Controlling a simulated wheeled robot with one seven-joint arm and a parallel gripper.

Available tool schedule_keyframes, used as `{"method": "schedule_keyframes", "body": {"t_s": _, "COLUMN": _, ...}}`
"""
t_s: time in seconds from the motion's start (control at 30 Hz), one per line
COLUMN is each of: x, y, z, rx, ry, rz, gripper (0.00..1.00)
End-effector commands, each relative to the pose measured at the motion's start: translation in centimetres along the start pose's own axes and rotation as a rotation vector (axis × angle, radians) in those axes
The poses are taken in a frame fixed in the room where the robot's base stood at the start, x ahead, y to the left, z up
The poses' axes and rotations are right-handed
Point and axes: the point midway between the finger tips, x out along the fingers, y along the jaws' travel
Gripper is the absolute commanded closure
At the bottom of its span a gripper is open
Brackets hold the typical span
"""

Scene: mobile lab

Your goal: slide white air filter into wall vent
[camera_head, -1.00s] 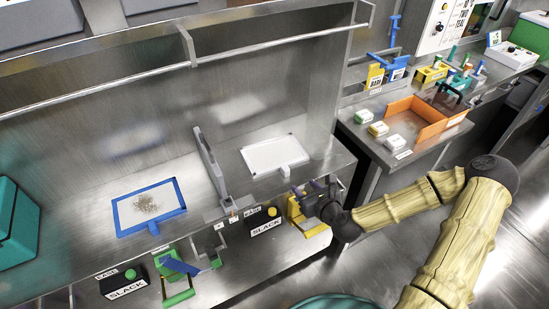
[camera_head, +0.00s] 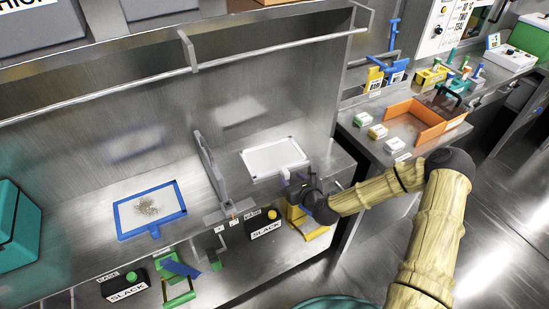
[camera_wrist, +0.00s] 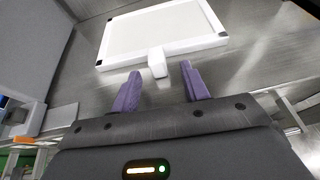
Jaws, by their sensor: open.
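The white air filter (camera_head: 272,155) lies flat on the steel counter, right of the grey upright divider. It is a white rectangular frame with a stubby handle on its front side. In the wrist view the filter (camera_wrist: 165,32) is just ahead, and its handle (camera_wrist: 157,62) points at my gripper. My gripper (camera_wrist: 160,88) is open and empty, with its purple fingers spread on either side of the line of the handle, short of it. In the head view my gripper (camera_head: 292,184) is at the counter's front edge. I cannot make out the wall vent.
A blue-framed filter (camera_head: 150,208) with debris lies left of the divider (camera_head: 210,170). A yellow clamp-like fixture (camera_head: 308,224) stands below my gripper, beside a black SLACK box (camera_head: 265,226). An orange tray (camera_head: 425,122) is on the right-hand bench.

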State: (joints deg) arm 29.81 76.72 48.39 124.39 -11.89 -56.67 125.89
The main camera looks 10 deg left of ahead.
Motion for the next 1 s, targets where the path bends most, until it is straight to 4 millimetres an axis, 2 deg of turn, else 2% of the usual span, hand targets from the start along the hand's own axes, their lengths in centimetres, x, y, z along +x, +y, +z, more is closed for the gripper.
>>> {"method": "schedule_keyframes", "body": {"t_s": 0.13, "x": 2.2, "y": 0.4, "z": 0.1, "rx": -0.002, "ry": -0.001, "rz": 0.001, "gripper": 0.55}}
{"method": "schedule_keyframes", "body": {"t_s": 0.3, "x": 3.8, "y": 0.3, "z": 0.0, "rx": -0.001, "ry": -0.001, "rz": 0.0, "gripper": 0.55}}
{"method": "schedule_keyframes", "body": {"t_s": 0.83, "x": 3.8, "y": 0.3, "z": 0.0, "rx": 0.0, "ry": 0.0, "rz": 0.001, "gripper": 0.55}}
{"method": "schedule_keyframes", "body": {"t_s": 0.87, "x": 3.8, "y": 0.3, "z": 0.0, "rx": 0.0, "ry": 0.0, "rz": 0.0, "gripper": 0.56}}
{"method": "schedule_keyframes", "body": {"t_s": 1.0, "x": 3.8, "y": 0.3, "z": 0.0, "rx": 0.0, "ry": 0.0, "rz": 0.0, "gripper": 0.84}}
